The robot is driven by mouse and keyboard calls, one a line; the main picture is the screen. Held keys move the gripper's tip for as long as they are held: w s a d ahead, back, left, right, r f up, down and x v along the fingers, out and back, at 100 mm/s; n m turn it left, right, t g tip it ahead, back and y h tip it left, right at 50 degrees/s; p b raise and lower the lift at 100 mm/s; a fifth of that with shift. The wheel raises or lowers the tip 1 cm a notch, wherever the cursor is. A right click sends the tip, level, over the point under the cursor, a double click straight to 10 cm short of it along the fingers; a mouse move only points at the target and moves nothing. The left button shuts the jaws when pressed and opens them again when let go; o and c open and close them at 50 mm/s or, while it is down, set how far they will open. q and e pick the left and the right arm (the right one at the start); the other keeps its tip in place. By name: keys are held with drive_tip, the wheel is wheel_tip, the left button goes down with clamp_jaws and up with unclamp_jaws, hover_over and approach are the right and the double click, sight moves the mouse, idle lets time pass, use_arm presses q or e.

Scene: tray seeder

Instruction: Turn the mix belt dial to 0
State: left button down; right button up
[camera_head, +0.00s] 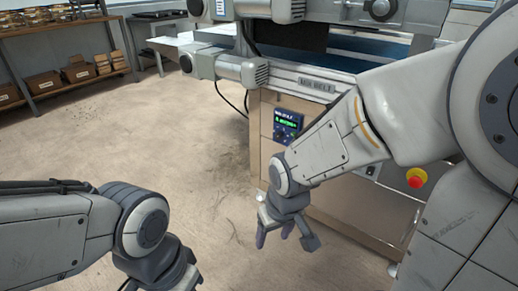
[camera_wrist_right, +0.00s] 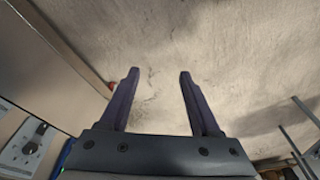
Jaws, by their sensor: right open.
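The machine front carries a "MIX BELT" label (camera_head: 317,84). Below it is a dark blue control panel with a lit green display (camera_head: 287,122). No dial can be made out clearly in the head view; my right arm covers part of the front. In the right wrist view, a pale plate with a black knob (camera_wrist_right: 36,138) shows at the left edge; its setting cannot be read. My right gripper (camera_head: 287,238) points down in front of the machine, open and empty, also in the wrist view (camera_wrist_right: 157,78). My left gripper (camera_head: 178,281) is at the bottom edge, its fingertips unclear.
A red emergency-stop button (camera_head: 417,177) sits on the machine front, right of my right forearm. A shelf with cardboard boxes (camera_head: 45,82) stands at the back left. Grey motors (camera_head: 240,68) jut out above the panel. The concrete floor (camera_head: 140,145) between is clear.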

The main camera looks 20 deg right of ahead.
drive_tip(key=w+d+f+m+t+b, duration=0.1)
drive_tip(key=w+f+m+b, duration=0.1)
drive_tip(key=w+f+b, duration=0.3)
drive_tip(key=w+d+f+m+t+b, duration=0.1)
drive_tip(key=f+b, duration=0.3)
drive_tip(key=f, duration=0.3)
drive_tip(key=n+t+h+b, duration=0.65)
drive_tip(key=n+h, duration=0.75)
drive_tip(key=n, duration=1.5)
approach(277, 137)
drive_tip(key=shift+t, duration=0.55)
drive_tip(key=b+x, duration=0.1)
drive_tip(key=x, duration=0.1)
drive_tip(key=b+x, duration=0.1)
drive_tip(key=x, duration=0.1)
drive_tip(key=f+x, duration=0.1)
drive_tip(key=x, duration=0.1)
drive_tip(key=shift+s+d+b, duration=0.1)
drive_tip(key=shift+d+b, duration=0.25)
drive_tip(key=shift+b, duration=0.05)
use_arm(q)
wheel_tip(277, 137, down, 22)
drive_tip(key=shift+r, duration=0.25)
use_arm(e)
drive_tip(key=shift+w+d+r, duration=0.15)
drive_tip(key=shift+w+d, duration=0.3)
drive_tip(key=shift+d, duration=0.1)
